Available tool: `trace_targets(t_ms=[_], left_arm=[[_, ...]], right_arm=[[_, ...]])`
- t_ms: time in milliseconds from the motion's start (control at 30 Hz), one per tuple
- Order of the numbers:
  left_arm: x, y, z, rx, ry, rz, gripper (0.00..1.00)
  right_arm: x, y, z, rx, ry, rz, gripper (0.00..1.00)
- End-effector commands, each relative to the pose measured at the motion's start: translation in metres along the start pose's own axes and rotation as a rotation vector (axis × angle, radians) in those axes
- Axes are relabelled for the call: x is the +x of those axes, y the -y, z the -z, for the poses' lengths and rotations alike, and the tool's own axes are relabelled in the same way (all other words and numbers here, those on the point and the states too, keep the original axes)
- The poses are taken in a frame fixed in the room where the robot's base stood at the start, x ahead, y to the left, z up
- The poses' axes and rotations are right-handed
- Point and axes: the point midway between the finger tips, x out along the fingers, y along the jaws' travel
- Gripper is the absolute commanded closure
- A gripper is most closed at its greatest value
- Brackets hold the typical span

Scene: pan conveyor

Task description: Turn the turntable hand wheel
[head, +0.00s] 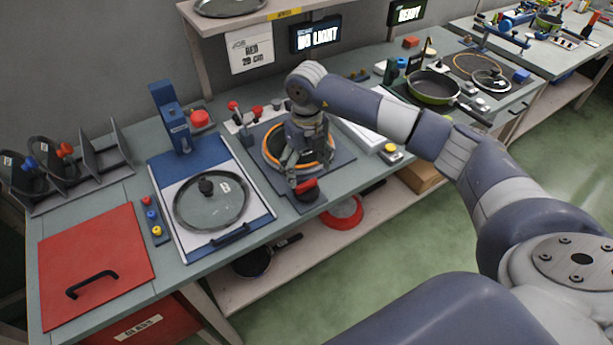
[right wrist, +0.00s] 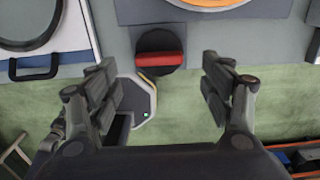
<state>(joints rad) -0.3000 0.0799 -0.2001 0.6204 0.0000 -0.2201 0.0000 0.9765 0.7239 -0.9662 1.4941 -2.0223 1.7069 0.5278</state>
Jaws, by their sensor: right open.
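The turntable (head: 268,157) has an orange ring on a dark square base, on the bench in the middle of the head view. Part of its ring shows at the top of the right wrist view (right wrist: 195,3). The hand wheel (right wrist: 158,41) is a dark disc with a red bar handle (right wrist: 158,58) at the bench's front edge. The red handle also shows in the head view (head: 305,187). My right gripper (head: 297,177) hangs above the turntable's front side, pointing down. Its fingers (right wrist: 160,90) are apart and empty, with the handle between and beyond them. My left gripper is not in view.
A glass lid (head: 211,203) lies on a blue-and-white board to the left. A red plate with a black handle (head: 95,262) is farther left. A green pan (head: 433,87) stands to the right.

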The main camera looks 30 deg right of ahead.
Motion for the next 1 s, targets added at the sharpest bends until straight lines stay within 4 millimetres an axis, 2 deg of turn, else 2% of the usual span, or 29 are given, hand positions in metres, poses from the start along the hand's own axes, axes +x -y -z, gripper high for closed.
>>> trace_targets(t_ms=[100, 300, 667, 800, 867, 1000], left_arm=[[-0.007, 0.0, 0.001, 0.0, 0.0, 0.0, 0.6], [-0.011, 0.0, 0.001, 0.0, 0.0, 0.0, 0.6], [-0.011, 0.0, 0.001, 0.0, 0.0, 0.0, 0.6], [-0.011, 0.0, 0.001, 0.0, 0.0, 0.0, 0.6], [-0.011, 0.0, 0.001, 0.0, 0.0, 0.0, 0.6], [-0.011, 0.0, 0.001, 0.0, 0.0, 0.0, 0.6]], right_arm=[[0.02, -0.001, 0.001, 0.0, -0.002, -0.002, 0.27], [0.043, -0.001, 0.0, -0.001, -0.001, -0.002, 0.27], [0.048, -0.001, 0.0, -0.001, 0.001, -0.002, 0.27], [0.048, -0.001, -0.001, -0.001, 0.001, -0.003, 0.58], [0.048, -0.001, -0.001, -0.001, 0.001, -0.003, 0.71], [0.048, -0.001, -0.001, -0.001, 0.001, -0.002, 0.71]])
